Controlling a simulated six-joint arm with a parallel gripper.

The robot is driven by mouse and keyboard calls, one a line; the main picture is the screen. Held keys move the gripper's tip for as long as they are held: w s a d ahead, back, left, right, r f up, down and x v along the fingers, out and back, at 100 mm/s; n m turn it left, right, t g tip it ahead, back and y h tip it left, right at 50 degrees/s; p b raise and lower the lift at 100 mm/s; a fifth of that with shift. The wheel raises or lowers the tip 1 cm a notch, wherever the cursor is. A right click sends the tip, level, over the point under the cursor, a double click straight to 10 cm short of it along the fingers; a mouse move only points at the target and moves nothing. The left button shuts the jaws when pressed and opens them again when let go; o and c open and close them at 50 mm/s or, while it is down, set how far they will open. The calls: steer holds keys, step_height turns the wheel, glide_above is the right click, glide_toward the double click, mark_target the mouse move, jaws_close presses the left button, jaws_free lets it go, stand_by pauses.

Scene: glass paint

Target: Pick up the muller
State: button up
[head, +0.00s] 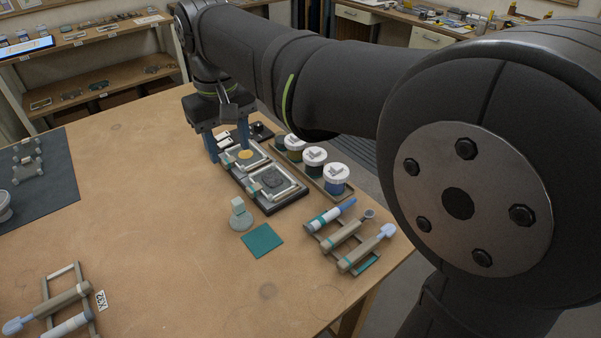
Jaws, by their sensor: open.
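What looks like the muller (240,207), a pale grey-green grip on a round flat base, stands upright on the wooden table near the middle of the head view. Nothing holds it. The gripper partly hides the far end of the tray row.
A teal square (263,241) lies just right of the muller. Framed trays (275,186), a rack of lidded jars (336,178) and a tool rack (345,240) stand to the right. Another tool rack (62,300) is front left. The table's left middle is clear.

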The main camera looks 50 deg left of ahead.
mark_target(237, 201)
steer(key=f, duration=1.2)
steer(key=shift+a, duration=0.2)
steer(key=f, duration=0.5)
steer(key=shift+s+a+f, duration=0.1)
steer(key=shift+s+a, duration=0.05)
steer(key=shift+a, duration=0.1)
jaws_close()
